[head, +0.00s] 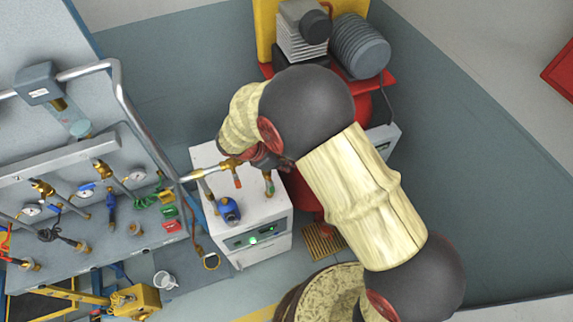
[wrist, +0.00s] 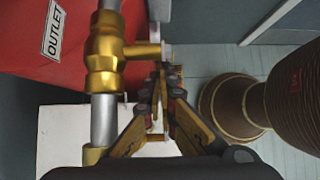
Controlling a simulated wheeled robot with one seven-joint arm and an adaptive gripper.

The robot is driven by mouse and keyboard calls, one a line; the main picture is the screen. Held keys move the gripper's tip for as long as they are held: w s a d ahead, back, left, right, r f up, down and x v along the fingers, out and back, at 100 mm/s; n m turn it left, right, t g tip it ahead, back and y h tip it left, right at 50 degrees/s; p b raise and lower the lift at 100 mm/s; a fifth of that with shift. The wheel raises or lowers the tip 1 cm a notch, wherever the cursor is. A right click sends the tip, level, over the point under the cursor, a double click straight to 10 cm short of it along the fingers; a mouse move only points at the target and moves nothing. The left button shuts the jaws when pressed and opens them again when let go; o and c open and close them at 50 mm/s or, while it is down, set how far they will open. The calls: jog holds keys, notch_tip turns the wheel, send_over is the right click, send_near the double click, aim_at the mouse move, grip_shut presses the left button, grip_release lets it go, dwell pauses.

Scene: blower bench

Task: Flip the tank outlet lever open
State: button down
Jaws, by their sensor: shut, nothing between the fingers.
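The red tank (wrist: 75,45) with a white OUTLET label (wrist: 54,30) fills the upper left of the wrist view. A brass outlet valve (wrist: 105,55) sits on a grey pipe there. A brass stem (wrist: 142,51) sticks out to the right from it. My gripper (wrist: 161,82) is shut and empty, its fingertips just below and close to the stem's end; I cannot tell whether they touch. The lever itself is not clearly seen; the fingers may hide part of it. In the head view my gripper (head: 262,160) is by the brass pipework (head: 235,165), mostly hidden by my arm.
A white box (head: 262,225) with a green light stands below the pipework. The compressor motor (head: 360,48) is above the red tank. A panel with valves and gauges (head: 60,195) and a bent metal rail (head: 120,85) are at left. Grey floor is clear at right.

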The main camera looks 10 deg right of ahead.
jog(key=shift+w+d+f+p, duration=0.1)
jog(key=shift+w+d+p, duration=0.05)
jog(key=shift+d+p, duration=0.5)
jog(key=shift+d, duration=0.2)
dwell(1.3)
jog(key=shift+r+p, duration=0.65)
jog(key=shift+r, duration=0.15)
jog(key=v, duration=1.2)
